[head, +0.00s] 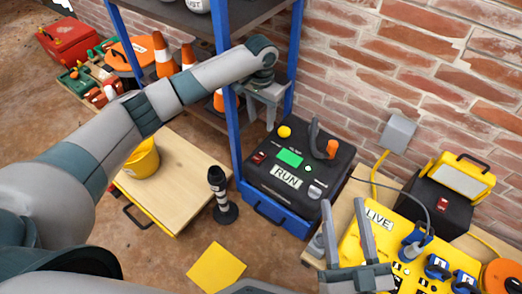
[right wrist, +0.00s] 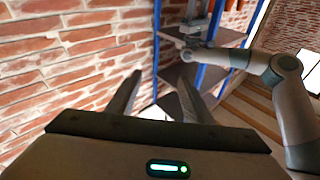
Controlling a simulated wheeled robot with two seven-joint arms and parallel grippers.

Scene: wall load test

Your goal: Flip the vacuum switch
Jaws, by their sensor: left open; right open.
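A black machine (head: 305,165) labelled RUN sits on a blue base. My left gripper (head: 260,122) is open and empty, fingers down, above and behind the machine's left side by the blue post. My right gripper (head: 345,207) is open and empty at the machine's front right, beside the yellow LIVE panel (head: 352,250).
A blue-posted shelf (head: 233,140) stands close to my left gripper. A dark torch-like object (head: 219,195) stands on the floor.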

